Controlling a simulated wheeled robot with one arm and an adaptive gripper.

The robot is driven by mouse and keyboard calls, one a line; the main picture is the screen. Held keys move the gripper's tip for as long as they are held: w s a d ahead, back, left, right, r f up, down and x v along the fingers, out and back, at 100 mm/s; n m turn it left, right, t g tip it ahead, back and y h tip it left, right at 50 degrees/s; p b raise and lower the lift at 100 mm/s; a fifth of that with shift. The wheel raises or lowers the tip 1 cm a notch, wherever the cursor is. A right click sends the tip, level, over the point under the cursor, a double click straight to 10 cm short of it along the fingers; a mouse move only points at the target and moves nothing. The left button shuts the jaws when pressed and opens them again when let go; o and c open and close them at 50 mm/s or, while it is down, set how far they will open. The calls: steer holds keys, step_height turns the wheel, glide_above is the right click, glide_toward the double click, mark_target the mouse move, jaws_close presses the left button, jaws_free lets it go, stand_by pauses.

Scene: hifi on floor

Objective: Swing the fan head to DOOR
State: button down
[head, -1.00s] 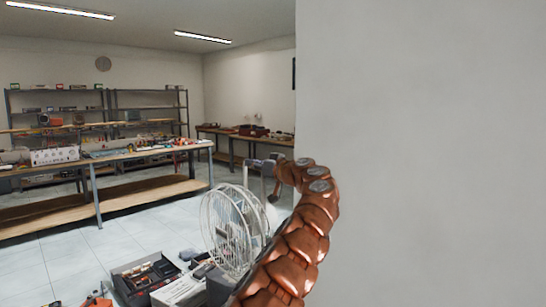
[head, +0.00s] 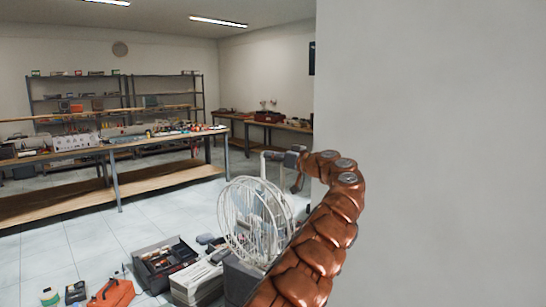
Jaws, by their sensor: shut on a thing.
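The fan head (head: 256,222) is a round white wire cage, seen partly from the side, in the lower middle of the head view. A pale bracket or handle (head: 263,166) rises at its top. My gripper (head: 284,156), at the end of my copper-coloured arm, is shut at the top of this handle. The exact grip is small and partly hidden by my arm. My arm also covers the right lower side of the fan and much of its base. No DOOR mark is readable in view.
A plain grey wall (head: 430,120) fills the right side. Boxes (head: 198,278), an open toolbox (head: 166,262) and an orange item (head: 112,293) lie on the floor left of the fan. A long workbench (head: 120,150) stands farther back. Tiled floor between is clear.

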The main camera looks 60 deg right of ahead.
steer(key=c, duration=1.3)
jaws_free()
steer(key=shift+w+a+r, duration=0.1)
steer(key=shift+w+a, duration=0.1)
steer(key=shift+w, duration=0.1)
steer(key=shift+o, duration=0.8)
steer(key=shift+s+d, duration=0.15)
steer(key=s+a, duration=0.1)
steer(key=s, duration=1.1)
steer(key=shift+a, duration=0.25)
steer(key=shift+a, duration=0.1)
